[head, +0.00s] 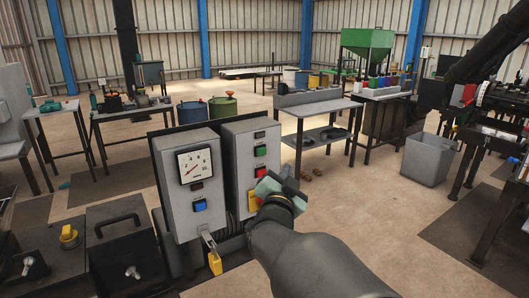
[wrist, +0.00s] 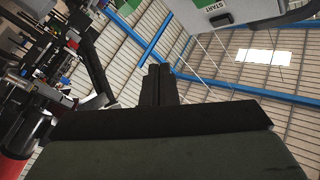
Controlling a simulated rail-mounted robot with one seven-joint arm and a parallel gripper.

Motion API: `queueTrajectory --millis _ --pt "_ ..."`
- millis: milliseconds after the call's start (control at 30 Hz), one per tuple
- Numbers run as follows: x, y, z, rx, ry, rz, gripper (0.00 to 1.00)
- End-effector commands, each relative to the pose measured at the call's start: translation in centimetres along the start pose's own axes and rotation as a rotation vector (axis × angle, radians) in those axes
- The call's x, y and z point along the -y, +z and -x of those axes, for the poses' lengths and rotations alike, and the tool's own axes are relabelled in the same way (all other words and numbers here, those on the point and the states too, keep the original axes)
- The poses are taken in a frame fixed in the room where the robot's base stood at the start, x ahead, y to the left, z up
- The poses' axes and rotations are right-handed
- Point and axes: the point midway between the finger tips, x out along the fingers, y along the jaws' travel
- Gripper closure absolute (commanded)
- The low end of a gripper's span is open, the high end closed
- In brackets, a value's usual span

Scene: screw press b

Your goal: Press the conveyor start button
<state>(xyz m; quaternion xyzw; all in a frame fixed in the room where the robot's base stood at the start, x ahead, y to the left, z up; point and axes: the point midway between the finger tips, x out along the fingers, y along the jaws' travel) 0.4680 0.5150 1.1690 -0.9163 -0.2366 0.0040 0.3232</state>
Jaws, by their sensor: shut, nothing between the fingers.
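The right grey control box (head: 238,160) carries a green button (head: 262,150), with a red button (head: 260,170) below it. My gripper (head: 288,172) is shut and empty, in front of the right box's lower right side, below and right of the green button. I see no contact with that button. In the wrist view the shut fingers (wrist: 158,80) point up the picture. A grey panel (wrist: 232,8) with the word START and a green patch (wrist: 221,19) shows at the top, right of the fingertips. Part of it is cut off by the frame.
A yellow part (head: 252,201) sits low on the right box, beside my gripper.

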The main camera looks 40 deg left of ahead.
Motion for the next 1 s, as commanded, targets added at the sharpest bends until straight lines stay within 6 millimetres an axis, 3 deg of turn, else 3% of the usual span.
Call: queueTrajectory --millis 267,700,1000 --pt "1.0 0.7 -1.2 0.001 0.001 0.003 1.0" --pt "3.8 3.7 -5.3 0.0 0.0 0.002 1.0" --pt "4.4 4.5 -6.1 0.002 0.001 0.001 1.0"
